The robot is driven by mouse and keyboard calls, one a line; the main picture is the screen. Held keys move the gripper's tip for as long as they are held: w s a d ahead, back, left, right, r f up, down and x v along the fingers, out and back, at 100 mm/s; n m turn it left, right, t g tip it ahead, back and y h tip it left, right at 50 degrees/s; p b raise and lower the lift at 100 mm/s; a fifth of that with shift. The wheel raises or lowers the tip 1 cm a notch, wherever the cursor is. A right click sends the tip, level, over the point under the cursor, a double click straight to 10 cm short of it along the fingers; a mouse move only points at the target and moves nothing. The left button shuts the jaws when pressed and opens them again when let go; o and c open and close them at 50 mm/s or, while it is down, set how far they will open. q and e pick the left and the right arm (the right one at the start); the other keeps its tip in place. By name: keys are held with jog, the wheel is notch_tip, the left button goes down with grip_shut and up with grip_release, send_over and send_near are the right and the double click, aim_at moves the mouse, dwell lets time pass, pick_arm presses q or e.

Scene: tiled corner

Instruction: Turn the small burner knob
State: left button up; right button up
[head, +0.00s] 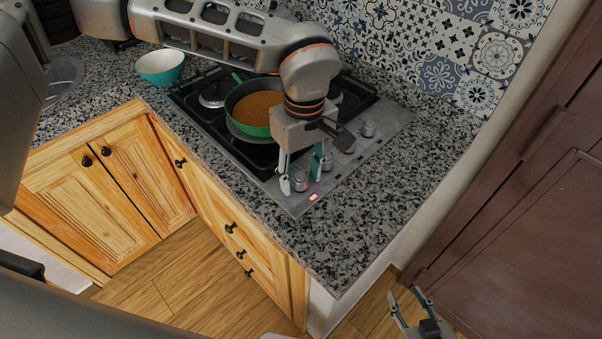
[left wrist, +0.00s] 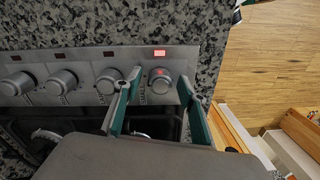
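The small burner knob (head: 299,181) is a round metal knob at the near end of the hob's knob row. It also shows in the left wrist view (left wrist: 160,81), with a lit red light beside it. My left gripper (head: 302,186) is open, its teal-padded fingers on either side of this knob. In the left wrist view, the left gripper's fingers (left wrist: 157,79) are spread with a gap to the knob on both sides. My right gripper (head: 409,302) is open and empty, low at the bottom right, away from the hob.
Several other knobs (left wrist: 61,82) line the panel; their lights look dark. A green pan (head: 258,108) with orange-brown contents sits on the hob (head: 222,128). A teal bowl (head: 160,67) stands on the granite counter (head: 378,205), whose right part is clear. A brown door (head: 520,240) is at right.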

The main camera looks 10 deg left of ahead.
aim_at(303, 174)
pick_arm(q)
notch_tip(303, 174, up, 12)
jog(key=shift+w+d, duration=0.15)
dwell(0.5)
dwell(0.4)
